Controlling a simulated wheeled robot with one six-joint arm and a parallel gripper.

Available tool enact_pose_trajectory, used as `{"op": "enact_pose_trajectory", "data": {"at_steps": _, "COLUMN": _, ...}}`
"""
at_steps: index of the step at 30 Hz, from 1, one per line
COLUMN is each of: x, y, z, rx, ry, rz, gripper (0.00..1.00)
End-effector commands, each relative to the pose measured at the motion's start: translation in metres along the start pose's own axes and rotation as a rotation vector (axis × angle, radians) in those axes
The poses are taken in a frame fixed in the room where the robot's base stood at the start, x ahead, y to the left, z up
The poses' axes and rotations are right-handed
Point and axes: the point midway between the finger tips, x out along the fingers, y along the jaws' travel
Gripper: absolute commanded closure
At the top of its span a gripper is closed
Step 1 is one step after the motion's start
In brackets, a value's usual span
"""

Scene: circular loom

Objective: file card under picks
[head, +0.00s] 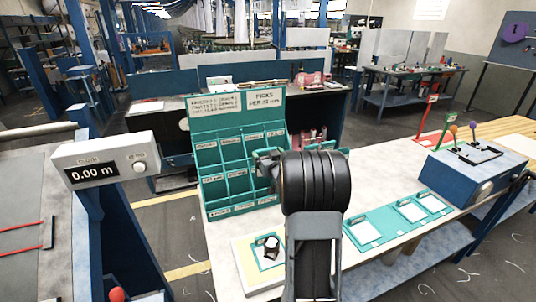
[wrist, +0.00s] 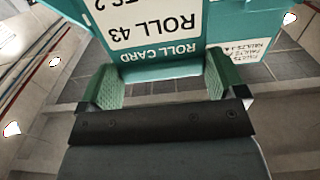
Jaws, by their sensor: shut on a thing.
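The teal roll card (wrist: 135,72) is at the top middle of the wrist view. My gripper (wrist: 160,84) is shut on the card, with a green-padded finger at each side. In the head view my arm hides most of the gripper and card. The teal rack (head: 237,101) stands upright on the bench, with rows of labelled pockets. Its right header sign (head: 264,98) reads "PICKS PER 10 cm". My wrist is in front of its right side.
A faults sign (wrist: 243,49) shows beyond the card in the wrist view. Teal trays (head: 369,229) lie on the bench right of my arm, and a blue box (head: 478,170) stands farther right. A white display (head: 104,160) reading 0.00 m stands at left.

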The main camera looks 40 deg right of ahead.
Motion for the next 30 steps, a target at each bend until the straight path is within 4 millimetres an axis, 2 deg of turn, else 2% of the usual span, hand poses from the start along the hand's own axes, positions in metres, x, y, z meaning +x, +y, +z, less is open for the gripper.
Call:
{"op": "enact_pose_trajectory", "data": {"at_steps": 19, "x": 0.000, "y": 0.000, "z": 0.058, "rx": 0.000, "ry": 0.000, "rz": 0.000, "gripper": 0.39}}
{"op": "enact_pose_trajectory", "data": {"at_steps": 30, "x": -0.001, "y": 0.000, "z": 0.056, "rx": -0.001, "ry": 0.001, "rz": 0.000, "gripper": 0.39}}
